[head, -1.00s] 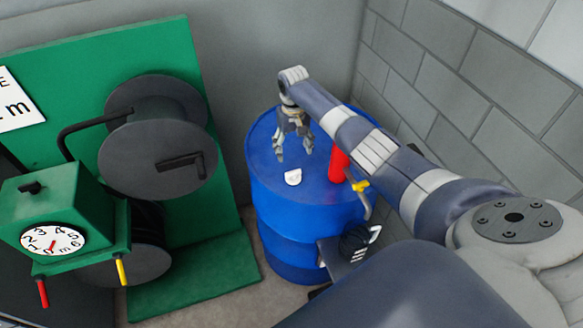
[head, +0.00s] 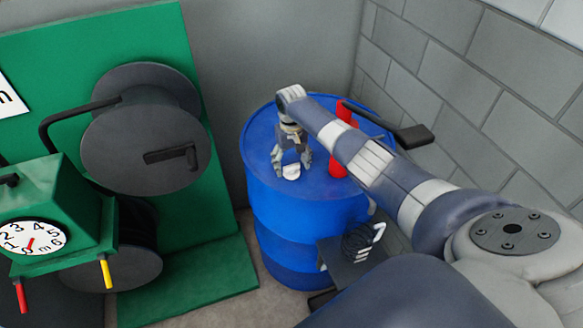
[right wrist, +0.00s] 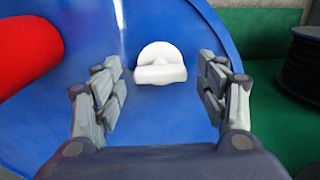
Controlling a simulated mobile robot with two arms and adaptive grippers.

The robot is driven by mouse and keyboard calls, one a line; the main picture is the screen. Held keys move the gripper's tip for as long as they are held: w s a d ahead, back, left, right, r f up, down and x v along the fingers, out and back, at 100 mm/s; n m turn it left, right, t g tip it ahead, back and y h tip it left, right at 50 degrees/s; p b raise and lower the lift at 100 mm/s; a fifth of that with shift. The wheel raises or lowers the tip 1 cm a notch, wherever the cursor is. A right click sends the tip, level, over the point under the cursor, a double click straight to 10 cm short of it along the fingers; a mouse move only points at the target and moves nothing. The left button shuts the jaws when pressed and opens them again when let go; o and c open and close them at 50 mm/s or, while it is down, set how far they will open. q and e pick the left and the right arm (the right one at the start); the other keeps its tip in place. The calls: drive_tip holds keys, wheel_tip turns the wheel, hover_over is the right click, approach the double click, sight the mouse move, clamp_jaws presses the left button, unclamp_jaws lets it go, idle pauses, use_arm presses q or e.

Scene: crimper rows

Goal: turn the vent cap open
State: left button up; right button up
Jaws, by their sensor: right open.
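The vent cap is a small white round cap (head: 291,172) with a raised bar across it, on the top of the blue drum (head: 335,200). In the right wrist view the cap (right wrist: 160,64) lies between and a little beyond my fingers, and I see a gap on both sides. My right gripper (head: 291,164) points down over the drum top, open, with its fingers around the cap's sides in the head view. It also shows in the right wrist view (right wrist: 162,88). My left gripper is not in view.
A red cylinder (head: 341,140) stands on the drum close to the right of my gripper. A green stand with dark reels (head: 145,150) and a dial (head: 34,237) is at left. A grey block wall (head: 480,85) is close behind at right.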

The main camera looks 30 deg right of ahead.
drive_tip(key=c, duration=1.1)
drive_tip(key=shift+o, duration=0.3)
drive_tip(key=shift+n, duration=0.3)
drive_tip(key=n, duration=0.3)
drive_tip(key=shift+n, duration=0.4)
drive_tip(key=n, duration=0.9)
drive_tip(key=shift+n, duration=2.2)
